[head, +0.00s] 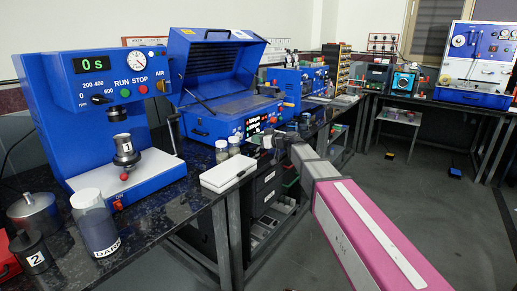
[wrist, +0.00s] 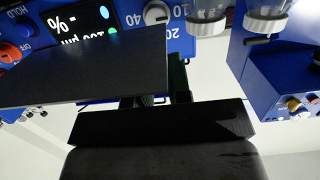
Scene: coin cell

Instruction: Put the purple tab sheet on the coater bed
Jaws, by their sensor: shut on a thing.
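My gripper (wrist: 180,85) is shut on a flat dark sheet (wrist: 85,68), which fills the left of the wrist view. The sheet looks dark grey to black there; I see no purple on it. In the head view my pink-and-grey arm reaches up from the lower right, and its end (head: 283,143) is small and unclear in front of the bench. The blue machine with its lid raised (head: 215,70) looks like the coater. In the wrist view a blue control panel (wrist: 183,40) lies behind the sheet.
Small jars (head: 222,151) and a white box (head: 228,172) stand before the coater. More blue machines line the bench beyond. In the wrist view, white-lidded jars (wrist: 265,20) and a blue box (wrist: 275,85) are at right.

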